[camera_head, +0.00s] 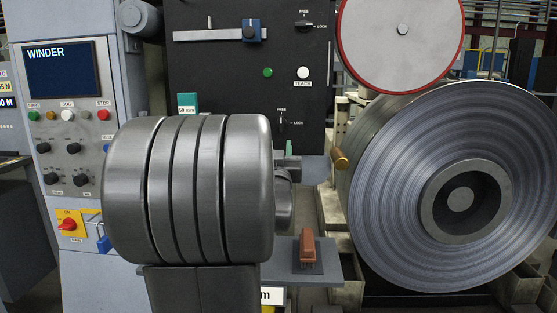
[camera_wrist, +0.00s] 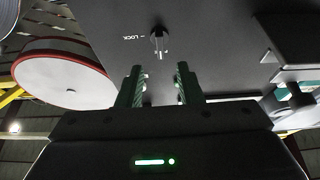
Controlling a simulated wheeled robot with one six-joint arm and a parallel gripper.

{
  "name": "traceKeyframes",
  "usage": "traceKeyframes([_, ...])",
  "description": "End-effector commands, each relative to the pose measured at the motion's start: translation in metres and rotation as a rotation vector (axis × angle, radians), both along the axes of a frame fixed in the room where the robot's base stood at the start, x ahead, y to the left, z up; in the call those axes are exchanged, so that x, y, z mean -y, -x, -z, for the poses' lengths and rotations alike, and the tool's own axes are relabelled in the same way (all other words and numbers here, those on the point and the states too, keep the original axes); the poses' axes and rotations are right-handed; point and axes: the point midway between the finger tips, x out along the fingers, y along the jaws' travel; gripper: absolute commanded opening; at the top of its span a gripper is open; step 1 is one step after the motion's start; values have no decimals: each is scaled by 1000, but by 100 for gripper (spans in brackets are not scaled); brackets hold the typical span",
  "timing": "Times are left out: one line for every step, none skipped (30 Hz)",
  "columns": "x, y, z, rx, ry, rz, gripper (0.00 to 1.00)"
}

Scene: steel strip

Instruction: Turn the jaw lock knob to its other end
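Two knobs marked FREE and LOCK show on the black panel (camera_head: 222,75). The upper knob (camera_head: 304,25) has its handle pointing sideways toward LOCK. The lower knob (camera_head: 281,128) has its handle upright, toward FREE. In the wrist view, which is turned upside down, a knob (camera_wrist: 160,43) with LOCK beside it matches the lower one. Which knob is the jaw lock is not readable. My gripper (camera_wrist: 158,72) is open and empty. Its green fingers stand either side of the knob's line, apart from it. In the head view, most of the gripper is hidden.
A large grey rounded body in the foreground covers the panel's lower left. A big steel coil (camera_head: 380,190) and a red-rimmed disc (camera_head: 385,40) stand at right. A green 50 mm block (camera_head: 187,103) and a white TEACH button (camera_head: 303,73) are nearby.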

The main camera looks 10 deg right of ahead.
Motion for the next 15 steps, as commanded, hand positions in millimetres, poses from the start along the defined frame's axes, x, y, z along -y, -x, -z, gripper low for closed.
traceKeyframes([-3,9,3,1,1,-1,33])
traceKeyframes([-4,14,5,1,1,-1,33])
traceKeyframes([-6,19,8,-1,0,-1,33])
traceKeyframes([-7,22,9,0,-1,-1,33])
traceKeyframes([-7,25,11,0,-1,0,33])
traceKeyframes([-8,29,12,1,-1,0,33])
traceKeyframes([-9,31,13,1,-1,0,33])
traceKeyframes([-9,33,14,0,0,0,33])
traceKeyframes([-10,35,15,-1,0,0,33])
traceKeyframes([-10,36,16,-1,0,0,33])
traceKeyframes([-10,36,16,0,0,0,33])
traceKeyframes([-10,37,16,0,0,0,33])
traceKeyframes([-10,37,16,0,0,0,33])
traceKeyframes([-10,37,16,0,0,0,33])
traceKeyframes([-10,37,16,0,0,0,33])
